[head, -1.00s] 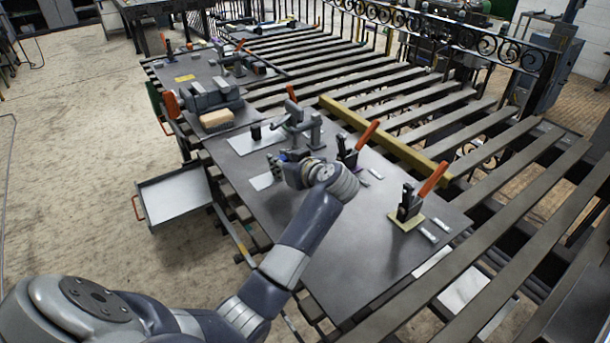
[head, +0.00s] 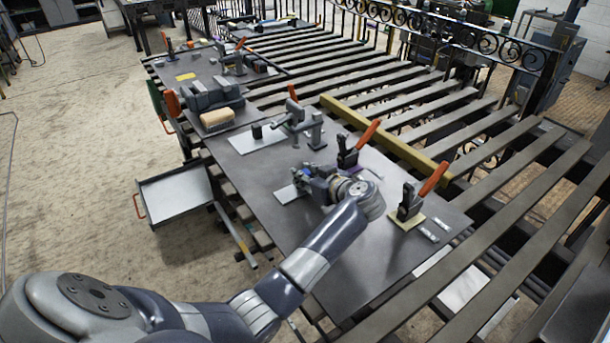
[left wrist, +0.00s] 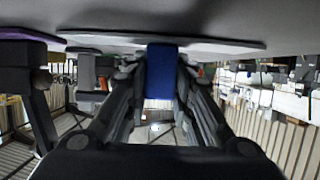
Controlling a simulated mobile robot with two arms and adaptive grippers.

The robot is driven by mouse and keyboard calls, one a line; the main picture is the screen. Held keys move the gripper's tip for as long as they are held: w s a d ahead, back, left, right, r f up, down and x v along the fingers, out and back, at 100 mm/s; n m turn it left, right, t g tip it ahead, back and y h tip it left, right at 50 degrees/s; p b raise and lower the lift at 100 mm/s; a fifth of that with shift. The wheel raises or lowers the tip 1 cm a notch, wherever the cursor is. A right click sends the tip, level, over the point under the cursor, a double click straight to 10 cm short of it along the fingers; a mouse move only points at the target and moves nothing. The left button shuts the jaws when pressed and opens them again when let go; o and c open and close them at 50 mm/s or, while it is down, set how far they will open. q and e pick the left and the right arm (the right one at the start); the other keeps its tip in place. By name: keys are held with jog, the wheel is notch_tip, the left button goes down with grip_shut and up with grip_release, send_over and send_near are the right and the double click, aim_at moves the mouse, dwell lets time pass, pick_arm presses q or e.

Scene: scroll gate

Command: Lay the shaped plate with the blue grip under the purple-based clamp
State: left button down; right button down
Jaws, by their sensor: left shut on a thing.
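The shaped plate (head: 286,194) is pale and flat, low over the dark table top, partly hidden by my left gripper (head: 303,178). In the left wrist view the plate (left wrist: 215,45) lies along the table surface, and its blue grip (left wrist: 160,72) is between my left fingers, which are shut on it. The purple-based clamp (head: 346,153) has a raised orange handle and stands behind and right of my gripper. Its purple base (left wrist: 28,36) shows at the left edge of the wrist view, apart from the plate. My right gripper is out of view.
A yellow-based clamp (head: 409,204) with an orange handle stands to the right, with small pale pieces (head: 430,235) beside it. A grey clamp fixture (head: 312,128) stands behind. A yellow bar (head: 385,138) runs along the far side. The table's front part is bare.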

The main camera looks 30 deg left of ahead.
pick_arm(q)
jog(key=c, duration=1.4)
grip_release()
jog(key=shift+f, duration=0.1)
jog(key=v, duration=1.2)
jog(key=shift+r+b, duration=0.25)
jog(key=shift+b, duration=0.05)
